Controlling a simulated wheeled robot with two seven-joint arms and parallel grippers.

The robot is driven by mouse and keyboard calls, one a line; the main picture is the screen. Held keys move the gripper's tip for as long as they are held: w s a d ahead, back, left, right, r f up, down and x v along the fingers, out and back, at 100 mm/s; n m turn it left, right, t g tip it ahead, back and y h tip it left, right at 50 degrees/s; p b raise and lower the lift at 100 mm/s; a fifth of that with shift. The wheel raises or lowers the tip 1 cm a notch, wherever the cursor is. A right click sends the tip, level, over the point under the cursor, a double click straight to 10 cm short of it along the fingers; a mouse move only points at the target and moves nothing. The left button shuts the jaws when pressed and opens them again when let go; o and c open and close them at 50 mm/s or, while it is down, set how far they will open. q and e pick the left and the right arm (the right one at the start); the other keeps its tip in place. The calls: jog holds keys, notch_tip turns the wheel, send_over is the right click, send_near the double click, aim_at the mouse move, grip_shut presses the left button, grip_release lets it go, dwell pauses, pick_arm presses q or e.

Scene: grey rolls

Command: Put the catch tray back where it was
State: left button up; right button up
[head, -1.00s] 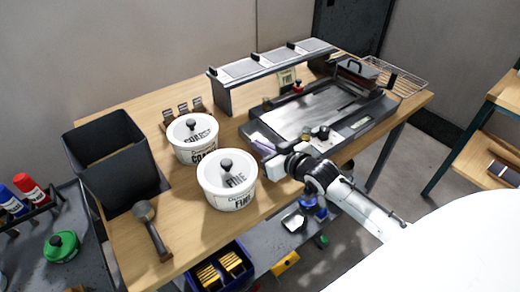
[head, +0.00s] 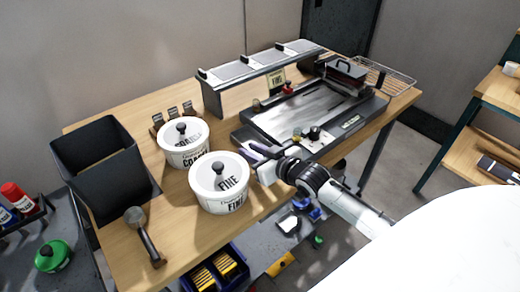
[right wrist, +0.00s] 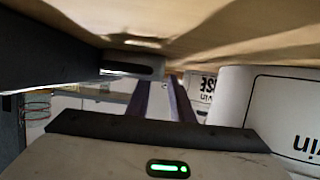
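A wide, shallow black-rimmed unit with a bare metal bed (head: 300,108) lies on the bench; I cannot tell for sure which part is the catch tray. My right gripper (head: 258,151) is at its near left corner, beside the white FINE tub (head: 220,184). In the right wrist view its two purple fingers (right wrist: 168,103) stand apart with a narrow gap and nothing visible between them. A grey part with a dark slot (right wrist: 132,67) shows just beyond and left of the fingertips. My left gripper is out of view.
A white COARSE tub (head: 184,145), a black open bin (head: 105,172) and a scoop-like tool (head: 143,235) stand on the left of the bench (head: 185,230). A raised shelf (head: 260,75) runs behind the unit. A wire rack (head: 395,79) lies at the far right.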

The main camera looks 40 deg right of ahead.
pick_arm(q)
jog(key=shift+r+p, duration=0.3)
pick_arm(e)
jog(key=v, duration=1.2)
jog(key=shift+w, duration=0.1)
